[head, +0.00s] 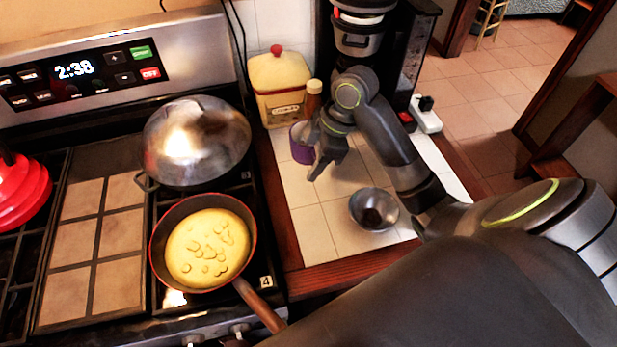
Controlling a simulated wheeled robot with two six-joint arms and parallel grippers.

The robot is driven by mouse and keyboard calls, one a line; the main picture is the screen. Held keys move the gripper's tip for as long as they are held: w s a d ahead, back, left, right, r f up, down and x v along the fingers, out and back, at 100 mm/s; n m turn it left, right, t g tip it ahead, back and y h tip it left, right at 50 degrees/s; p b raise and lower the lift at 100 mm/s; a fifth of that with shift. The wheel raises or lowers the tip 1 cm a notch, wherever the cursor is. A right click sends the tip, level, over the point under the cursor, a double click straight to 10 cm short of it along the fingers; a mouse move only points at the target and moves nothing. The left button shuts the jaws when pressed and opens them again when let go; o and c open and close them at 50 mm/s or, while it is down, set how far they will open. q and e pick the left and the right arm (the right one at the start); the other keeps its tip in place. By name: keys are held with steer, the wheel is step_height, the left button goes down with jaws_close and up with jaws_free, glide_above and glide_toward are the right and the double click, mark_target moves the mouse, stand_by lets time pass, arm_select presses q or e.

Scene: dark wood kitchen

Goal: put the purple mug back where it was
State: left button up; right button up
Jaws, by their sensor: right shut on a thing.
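The purple mug (301,153) is on or just above the white tiled counter, to the right of the stove and in front of the yellow cookie jar. My right gripper (316,162) reaches in from the right and is shut on the mug. The gripper hides the mug's right side. I cannot tell whether the mug's base touches the tiles. My left gripper is not in view.
A yellow jar (281,88) with a red knob and a brown bottle (313,97) stand behind the mug. A coffee maker (408,60) is at the back right. A metal bowl (374,209) sits nearer. A pan (156,258) and domed wok (197,140) occupy the stove.

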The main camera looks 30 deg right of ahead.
step_height(320, 180, down, 6)
steer(key=shift+a+r+b, duration=0.1)
steer(key=shift+r+b, duration=0.05)
steer(key=shift+b, duration=0.6)
steer(key=shift+f, duration=2.05)
steer(key=o, duration=1.3)
steer(key=shift+s+f, duration=0.1)
steer(key=shift+r, duration=0.2)
steer(key=v, duration=1.2)
